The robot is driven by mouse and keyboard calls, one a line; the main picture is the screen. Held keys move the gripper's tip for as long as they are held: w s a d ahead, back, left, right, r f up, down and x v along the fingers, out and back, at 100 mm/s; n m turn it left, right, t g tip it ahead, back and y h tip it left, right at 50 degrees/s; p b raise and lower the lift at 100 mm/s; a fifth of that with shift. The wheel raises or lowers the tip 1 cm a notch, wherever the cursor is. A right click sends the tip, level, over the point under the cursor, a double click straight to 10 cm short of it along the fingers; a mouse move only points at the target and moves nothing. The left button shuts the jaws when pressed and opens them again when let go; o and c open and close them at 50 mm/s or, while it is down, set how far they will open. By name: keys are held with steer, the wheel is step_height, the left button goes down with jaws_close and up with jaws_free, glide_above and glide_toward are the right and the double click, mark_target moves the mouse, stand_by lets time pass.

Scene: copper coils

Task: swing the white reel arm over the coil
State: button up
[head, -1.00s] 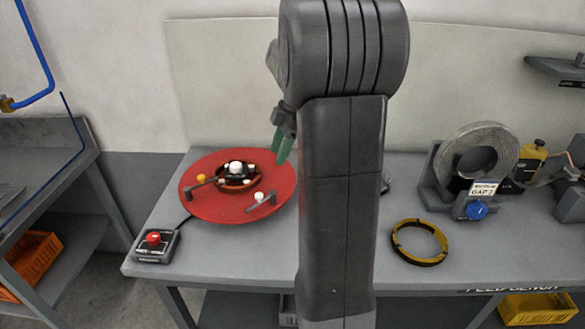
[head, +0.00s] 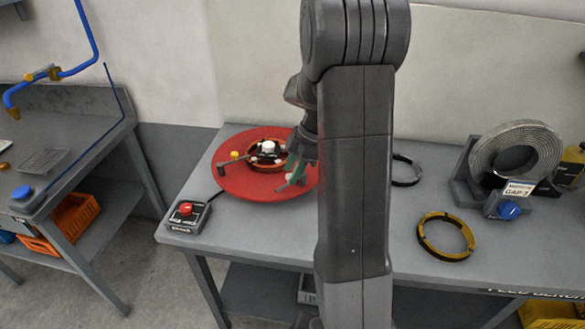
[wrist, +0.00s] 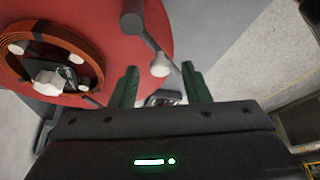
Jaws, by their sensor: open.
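The red reel disc (head: 245,188) lies on the bench, with the copper coil (head: 250,152) around a white-topped hub (head: 267,147). In the wrist view, the white reel arm (wrist: 150,42) is a dark grey bar with a white ball knob (wrist: 160,67). It points off the disc's edge side, away from the coil (wrist: 88,45). My gripper (wrist: 160,82) is open, its green fingers on either side of the knob in the picture; contact cannot be told. In the head view my gripper (head: 293,172) is low over the disc's right part and hides the white knob.
A yellow-knobbed arm (head: 234,156) is on the disc's left. A red-button box (head: 187,214) stands at the bench's front left corner. A yellow-black ring (head: 445,237), a dark ring (head: 407,170) and a grey coil on a stand (head: 515,150) are to the right.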

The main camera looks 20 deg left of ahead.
steer(key=shift+f, duration=0.15)
steer(key=shift+c, duration=0.4)
jaws_close()
